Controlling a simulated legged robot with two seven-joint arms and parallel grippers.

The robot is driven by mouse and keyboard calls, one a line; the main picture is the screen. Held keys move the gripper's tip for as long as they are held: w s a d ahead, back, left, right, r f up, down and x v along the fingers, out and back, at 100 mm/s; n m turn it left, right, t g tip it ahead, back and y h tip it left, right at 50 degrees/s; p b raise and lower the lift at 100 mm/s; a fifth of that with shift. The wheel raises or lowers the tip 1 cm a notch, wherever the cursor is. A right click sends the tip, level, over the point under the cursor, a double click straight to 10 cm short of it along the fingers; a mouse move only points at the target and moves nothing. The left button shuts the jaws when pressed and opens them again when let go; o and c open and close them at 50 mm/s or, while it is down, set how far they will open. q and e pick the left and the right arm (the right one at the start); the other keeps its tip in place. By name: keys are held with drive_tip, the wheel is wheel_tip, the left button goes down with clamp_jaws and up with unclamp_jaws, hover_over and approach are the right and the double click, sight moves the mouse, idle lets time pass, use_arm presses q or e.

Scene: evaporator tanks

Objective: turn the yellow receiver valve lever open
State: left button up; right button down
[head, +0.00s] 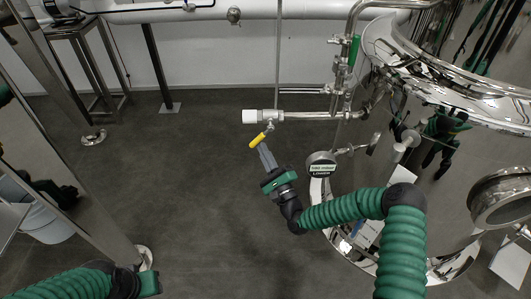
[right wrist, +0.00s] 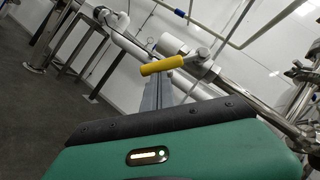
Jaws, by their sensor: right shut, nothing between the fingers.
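The yellow valve lever (head: 258,140) sticks out from a short valve below a horizontal steel pipe (head: 310,116) with a white end piece (head: 249,116). It slants down and to the left. My right gripper (head: 263,147) is shut, with its grey fingertips just below the lever, touching it or very close. In the right wrist view the yellow lever (right wrist: 162,65) lies across the tips of the shut fingers (right wrist: 158,85), with nothing seen between them. Whether the tips touch it cannot be told. My left arm shows at the bottom left; its gripper is not clearly seen.
A green-handled valve (head: 353,50) sits on a vertical pipe above. A steel frame with a white bucket (head: 45,222) is at the left. The middle floor is clear.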

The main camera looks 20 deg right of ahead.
sight(251, 146)
drive_tip(key=m+h, duration=0.1)
drive_tip(key=a+m+t, duration=0.1)
drive_tip(key=m, duration=0.1)
drive_tip(key=a+r+m+h+b, duration=0.1)
drive_tip(key=m, duration=0.1)
drive_tip(key=shift+w+a+t+h, duration=0.15)
drive_tip(key=shift+w+t+h, duration=0.15)
drive_tip(key=shift+w+t, duration=0.1)
drive_tip(key=shift+w+a+r, duration=0.15)
drive_tip(key=shift+a+r, duration=0.7)
drive_tip(key=shift+r, duration=0.05)
drive_tip(key=shift+w+a+r+m+h, duration=0.1)
drive_tip(key=shift+a+r+m+h, duration=0.15)
drive_tip(key=shift+r+m+h, duration=0.3)
drive_tip(key=shift+w+a+r+m+h, duration=0.1)
drive_tip(key=shift+a+r+m+h, duration=0.15)
drive_tip(key=shift+m+h, duration=0.35)
drive_tip(key=shift+y, duration=0.35)
